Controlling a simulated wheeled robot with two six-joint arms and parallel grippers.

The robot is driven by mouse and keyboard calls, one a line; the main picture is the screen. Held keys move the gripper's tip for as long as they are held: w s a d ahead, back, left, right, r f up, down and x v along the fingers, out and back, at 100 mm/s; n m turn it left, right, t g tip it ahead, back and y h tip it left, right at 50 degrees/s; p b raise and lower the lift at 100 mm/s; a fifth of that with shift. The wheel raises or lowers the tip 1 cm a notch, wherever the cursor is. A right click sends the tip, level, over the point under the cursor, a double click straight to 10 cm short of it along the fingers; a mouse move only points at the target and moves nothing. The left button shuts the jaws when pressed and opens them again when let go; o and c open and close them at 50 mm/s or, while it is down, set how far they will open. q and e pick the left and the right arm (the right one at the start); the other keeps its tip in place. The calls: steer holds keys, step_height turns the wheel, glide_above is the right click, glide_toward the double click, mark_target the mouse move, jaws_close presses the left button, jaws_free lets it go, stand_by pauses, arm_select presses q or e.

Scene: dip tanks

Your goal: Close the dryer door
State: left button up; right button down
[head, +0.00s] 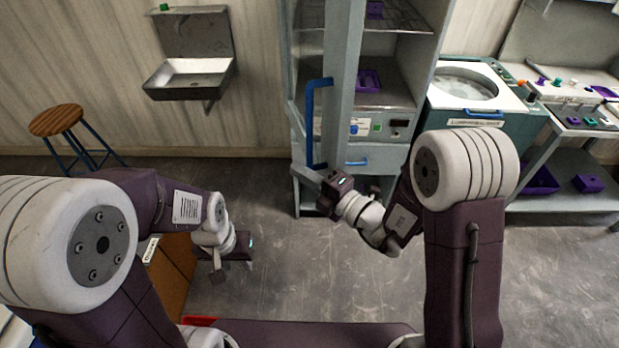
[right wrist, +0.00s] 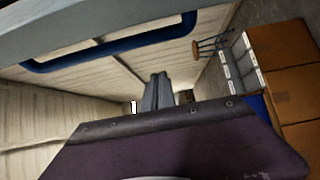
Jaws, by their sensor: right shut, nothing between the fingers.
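The dryer (head: 388,95) is a tall grey cabinet with wire shelves, at the centre of the head view. Its door (head: 343,70) stands open, swung out towards me and seen nearly edge-on. A long blue handle (head: 310,125) is on the door's left face. The door (right wrist: 75,22) and handle (right wrist: 110,48) also cross the top of the right wrist view. My right gripper (head: 303,173) is shut and empty near the handle's lower end; contact cannot be told. Its fingers show in the right wrist view (right wrist: 158,92). My left gripper (head: 232,268) hangs low at left, away from the dryer; its jaws are unclear.
Purple trays (head: 368,80) sit inside the dryer. A white-topped tank (head: 465,88) stands to its right, beside a bench (head: 575,105). A wall sink (head: 188,80) and a stool (head: 57,120) are at left. An orange-brown cabinet (head: 172,268) is near my left arm. The floor before the dryer's left is clear.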

mark_target(308, 162)
steer(key=w, duration=0.1)
steer(key=w+d+p, duration=0.1)
steer(key=w, duration=0.1)
steer(key=shift+w+d, duration=0.25)
steer(key=shift+d, duration=0.15)
steer(key=shift+a, duration=0.1)
